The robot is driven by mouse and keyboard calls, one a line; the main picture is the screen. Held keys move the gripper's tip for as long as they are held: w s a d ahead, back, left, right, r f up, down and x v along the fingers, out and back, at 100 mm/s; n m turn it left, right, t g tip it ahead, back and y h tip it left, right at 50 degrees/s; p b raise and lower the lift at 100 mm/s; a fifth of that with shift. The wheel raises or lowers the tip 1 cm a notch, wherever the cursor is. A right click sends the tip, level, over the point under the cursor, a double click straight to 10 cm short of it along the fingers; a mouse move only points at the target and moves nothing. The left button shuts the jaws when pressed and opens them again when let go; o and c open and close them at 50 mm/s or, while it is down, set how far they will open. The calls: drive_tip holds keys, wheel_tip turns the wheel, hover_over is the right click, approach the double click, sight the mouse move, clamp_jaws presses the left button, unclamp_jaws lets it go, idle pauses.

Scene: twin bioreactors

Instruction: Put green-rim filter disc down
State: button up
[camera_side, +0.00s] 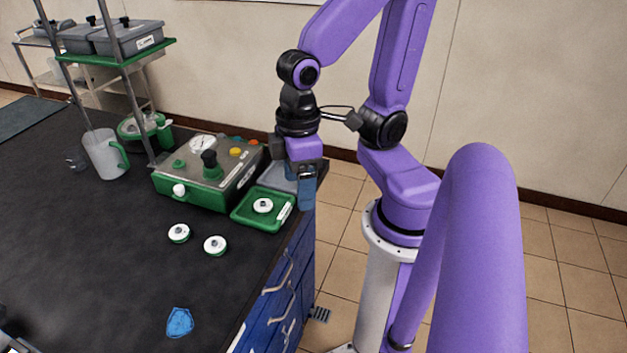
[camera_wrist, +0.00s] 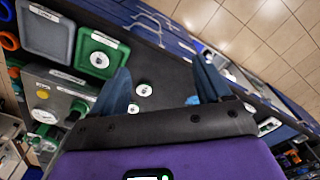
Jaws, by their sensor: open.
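Three small white filter discs are in the side view. One disc (camera_side: 263,206) lies in the green tray (camera_side: 240,220); it also shows in the wrist view (camera_wrist: 99,60). Two more lie on the black bench, a left one (camera_side: 179,233) and a right one (camera_side: 215,245). Greenish edges show on these discs, but I cannot tell for certain which is the green-rim one. My gripper (camera_side: 306,190) is raised near the bench's right edge, just right of the green tray. In the wrist view its blue fingers (camera_wrist: 160,72) are spread, with nothing seen held between them.
A grey tray (camera_side: 285,175) lies behind the green one. A green-and-grey control box (camera_side: 207,172) with knobs and a gauge stands left of the trays. A jug (camera_side: 104,153) and a shelf rack are farther left. A blue piece (camera_side: 180,322) lies in front; the bench between is clear.

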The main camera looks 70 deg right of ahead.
drive_tip(key=s+n, duration=0.1)
drive_tip(key=n, duration=0.1)
drive_tip(key=s+n, duration=0.2)
drive_tip(key=shift+a+r+n, duration=0.1)
drive_tip(key=shift+r+n, duration=0.25)
drive_tip(key=shift+n, duration=0.05)
idle(0.9)
